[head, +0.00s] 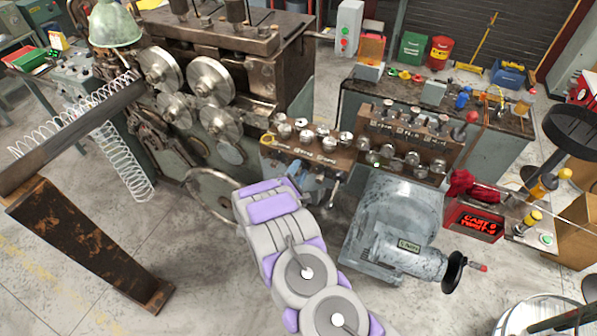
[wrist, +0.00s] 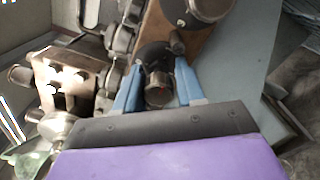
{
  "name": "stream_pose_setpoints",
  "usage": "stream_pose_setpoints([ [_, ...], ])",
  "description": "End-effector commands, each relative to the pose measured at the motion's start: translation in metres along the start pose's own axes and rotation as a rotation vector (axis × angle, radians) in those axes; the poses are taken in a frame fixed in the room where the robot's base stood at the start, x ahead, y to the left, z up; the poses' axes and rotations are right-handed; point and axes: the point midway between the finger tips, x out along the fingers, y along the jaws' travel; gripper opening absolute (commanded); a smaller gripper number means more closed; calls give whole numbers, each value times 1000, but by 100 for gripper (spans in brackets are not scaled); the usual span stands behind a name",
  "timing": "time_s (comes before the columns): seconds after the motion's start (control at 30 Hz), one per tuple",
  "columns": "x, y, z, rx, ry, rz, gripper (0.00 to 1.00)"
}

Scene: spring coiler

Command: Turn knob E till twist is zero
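My gripper (head: 318,186) has two blue fingers and reaches the front of a knob-covered brown block (head: 345,158). In the wrist view my gripper (wrist: 158,92) has its fingers spread apart on either side of a round metal knob (wrist: 158,96). Some gap shows beside the knob, and I see no clear grip on it. I cannot read a letter on this knob, so I cannot tell whether it is knob E. A black display (head: 480,222) at right shows red text with a CAST line and a TWIST line; the digits are too small to read surely.
A second knob block (head: 408,138) stands to the right. A grey machine with a black handwheel (head: 455,271) stands close to my arm's right. Large metal rollers (head: 210,82) and a coiled spring (head: 125,165) are at left. Floor at lower left is partly clear, beside a rusty post (head: 90,245).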

Motion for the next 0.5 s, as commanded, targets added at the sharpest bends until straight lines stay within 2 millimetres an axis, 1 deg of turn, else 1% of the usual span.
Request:
stream_pose_setpoints([
  [0.03,-1,-2,-1,-3,1,-4,28],
  [0.3,-1,-3,-1,-2,5,-4,2],
  [0.5,0,-3,0,0,5,-4,1],
])
